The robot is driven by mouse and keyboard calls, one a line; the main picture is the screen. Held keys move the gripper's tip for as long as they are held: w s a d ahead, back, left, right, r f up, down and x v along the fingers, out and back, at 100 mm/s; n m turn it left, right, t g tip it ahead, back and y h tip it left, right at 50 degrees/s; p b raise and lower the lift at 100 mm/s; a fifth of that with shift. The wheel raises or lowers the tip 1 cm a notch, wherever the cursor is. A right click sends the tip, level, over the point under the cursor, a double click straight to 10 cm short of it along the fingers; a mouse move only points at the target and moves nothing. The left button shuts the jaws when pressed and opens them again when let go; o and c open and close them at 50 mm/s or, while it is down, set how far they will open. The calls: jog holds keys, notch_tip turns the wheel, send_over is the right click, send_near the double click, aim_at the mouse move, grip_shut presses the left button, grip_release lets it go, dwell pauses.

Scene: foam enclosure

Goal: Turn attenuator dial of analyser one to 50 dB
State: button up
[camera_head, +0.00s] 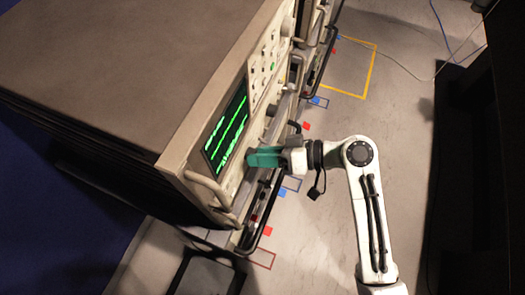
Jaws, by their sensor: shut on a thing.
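The analyser (205,110) stands at the left with a screen (228,127) showing green traces. Its front panel faces right and carries several knobs and buttons. My gripper (252,158) reaches the panel from the right, just beside the lower part of the screen. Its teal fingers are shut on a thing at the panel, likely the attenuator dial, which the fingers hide. The dial's scale and setting cannot be read from here.
A metal handle (205,187) juts from the panel's near corner. More rack units with dark handles (262,225) continue below and behind. The floor (330,215) to the right is mostly clear, with coloured markings. Cables (440,55) lie at the upper right.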

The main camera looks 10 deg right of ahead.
jog(key=shift+m, duration=0.3)
dwell(0.4)
jog(key=o, duration=1)
jog(key=shift+o, duration=0.2)
jog(key=shift+d, duration=0.1)
jog(key=b+v, duration=0.1)
jog(key=v, duration=0.9)
jog(key=shift+d, duration=0.4)
jog(key=shift+f, duration=0.15)
